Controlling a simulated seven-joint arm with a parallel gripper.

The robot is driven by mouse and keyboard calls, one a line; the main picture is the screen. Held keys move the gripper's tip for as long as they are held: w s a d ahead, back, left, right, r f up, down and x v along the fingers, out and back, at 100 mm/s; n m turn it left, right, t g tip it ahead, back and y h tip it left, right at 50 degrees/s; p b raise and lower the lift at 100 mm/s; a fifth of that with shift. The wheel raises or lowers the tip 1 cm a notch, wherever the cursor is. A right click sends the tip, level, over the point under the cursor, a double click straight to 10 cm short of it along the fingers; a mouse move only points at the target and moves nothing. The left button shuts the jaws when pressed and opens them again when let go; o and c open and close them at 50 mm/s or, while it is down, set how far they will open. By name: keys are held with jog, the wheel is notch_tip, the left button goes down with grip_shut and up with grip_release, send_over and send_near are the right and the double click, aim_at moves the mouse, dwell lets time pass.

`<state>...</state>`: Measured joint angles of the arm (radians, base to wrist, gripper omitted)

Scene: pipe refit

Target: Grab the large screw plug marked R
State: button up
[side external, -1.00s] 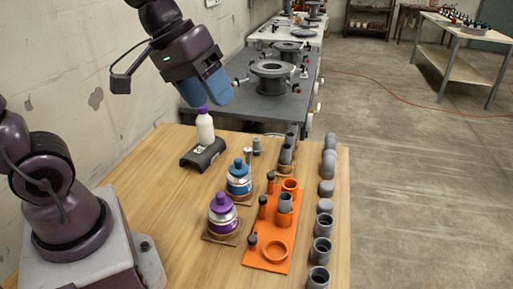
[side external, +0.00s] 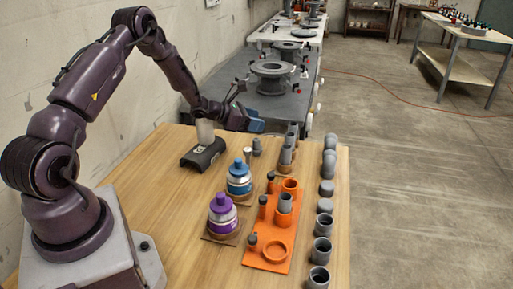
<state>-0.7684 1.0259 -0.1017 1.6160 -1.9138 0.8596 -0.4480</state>
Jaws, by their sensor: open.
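No R mark is legible on any part, so I cannot tell which one is the large screw plug marked R. Candidates include the grey domed pieces (side external: 328,165) in a row along the table's right edge, and small dark-topped plugs (side external: 263,207) on the orange fixture plate (side external: 258,260). My gripper (side external: 262,124) has blue fingers and is open, pointing right above the table's far part. It is behind and left of the domed row, apart from it. I see nothing between the fingers.
A white bottle (side external: 205,133) stands on a dark cradle (side external: 203,155), its top hidden by my arm. Blue-topped (side external: 239,178) and purple-topped (side external: 222,213) containers stand mid-table. Open grey cups (side external: 322,249) line the near right edge.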

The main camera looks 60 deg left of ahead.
aim_at(254, 139)
jog(key=shift+n, duration=0.3)
jog(key=f, duration=0.4)
jog(key=shift+a+f, duration=0.35)
notch_tip(254, 139, down, 3)
jog(key=shift+r, duration=0.2)
jog(key=shift+f+x, duration=0.25)
jog(key=shift+x, duration=0.8)
jog(key=shift+w+d+f, duration=0.1)
jog(key=shift+w+f, duration=0.05)
jog(key=shift+w, duration=0.25)
jog(key=c, duration=1)
